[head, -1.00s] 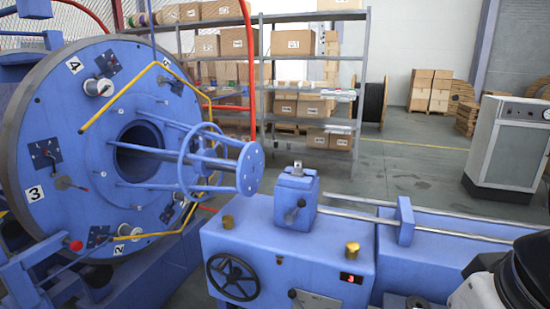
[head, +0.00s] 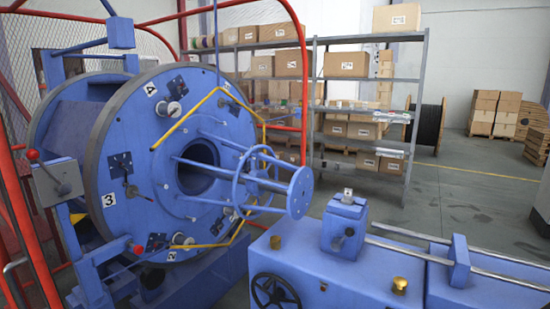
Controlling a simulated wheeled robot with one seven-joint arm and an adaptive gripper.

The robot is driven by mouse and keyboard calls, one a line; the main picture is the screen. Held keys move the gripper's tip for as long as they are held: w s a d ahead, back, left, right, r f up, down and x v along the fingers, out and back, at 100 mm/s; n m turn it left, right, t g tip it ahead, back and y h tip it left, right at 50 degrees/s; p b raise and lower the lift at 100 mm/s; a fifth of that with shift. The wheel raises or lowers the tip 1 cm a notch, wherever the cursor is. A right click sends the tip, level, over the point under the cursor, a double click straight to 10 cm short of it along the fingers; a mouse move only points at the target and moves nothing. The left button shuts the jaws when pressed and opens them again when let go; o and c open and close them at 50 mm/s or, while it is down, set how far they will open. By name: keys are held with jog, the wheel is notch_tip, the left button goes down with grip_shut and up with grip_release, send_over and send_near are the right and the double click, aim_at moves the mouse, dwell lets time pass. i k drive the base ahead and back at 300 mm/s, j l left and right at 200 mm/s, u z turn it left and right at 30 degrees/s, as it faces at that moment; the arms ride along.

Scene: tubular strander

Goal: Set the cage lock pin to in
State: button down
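The blue strander cage (head: 150,160) stands at the left, with a numbered face plate and a wide grey rim. A red-knobbed pin (head: 136,249) sits at the lower left of the face, by the blue frame beside the rim; it looks like the cage lock pin. I cannot tell from here whether it is in or out. A grey box with a red-knobbed lever (head: 50,175) stands farther left on the frame, with its knob at the upper left. My gripper is not in view.
Red guard posts and mesh (head: 30,235) stand at the far left. A blue machine bed (head: 330,275) with a handwheel (head: 275,292) and brass knob (head: 400,285) fills the lower right. Shelves with boxes (head: 365,130) stand behind. Grey floor is open at the right.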

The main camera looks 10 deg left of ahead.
aim_at(138, 249)
jog(key=u, duration=1.4)
